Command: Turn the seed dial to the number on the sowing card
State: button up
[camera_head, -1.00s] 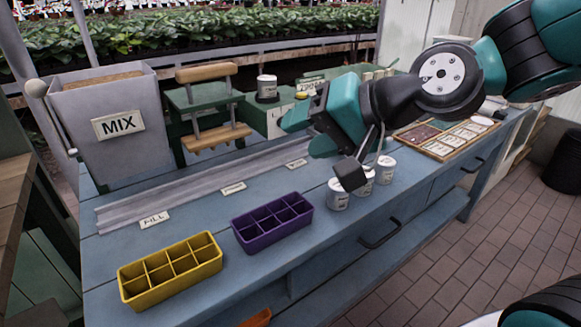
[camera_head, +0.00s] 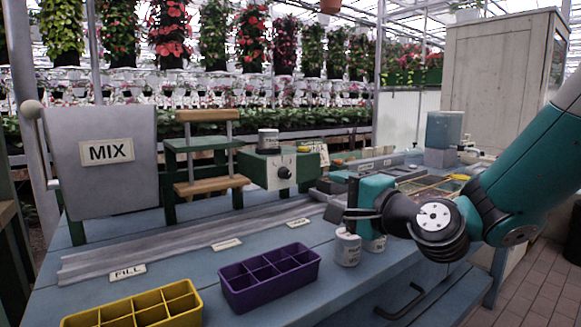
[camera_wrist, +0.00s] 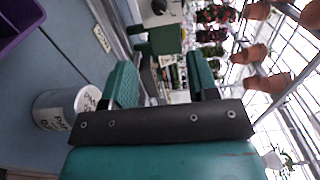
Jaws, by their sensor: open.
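The seed dial (camera_head: 284,172) is a round black knob on the white front panel of a green box, near the middle of the head view. Small marks above it are too small to read. It also shows as a dark knob (camera_wrist: 158,7) at the top edge of the wrist view. My gripper (camera_head: 350,200) is to the right of the dial and nearer the camera, apart from it. In the wrist view its two teal fingers (camera_wrist: 162,80) stand wide apart with nothing between them. I cannot pick out the sowing card for certain.
A can (camera_head: 268,140) stands on the dial box. White labelled pots (camera_head: 347,248) stand just below my gripper. A purple tray (camera_head: 268,280) and a yellow tray (camera_head: 135,310) lie at the front. The grey MIX hopper (camera_head: 105,180) stands left.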

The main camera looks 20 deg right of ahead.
aim_at(288, 175)
jog(key=p+x, duration=1.1)
jog(key=x, duration=0.3)
jog(key=shift+w, duration=0.35)
jog(key=shift+w+a, duration=0.1)
jog(key=shift+w, duration=0.35)
jog(key=shift+f, duration=0.1)
jog(key=c, duration=0.9)
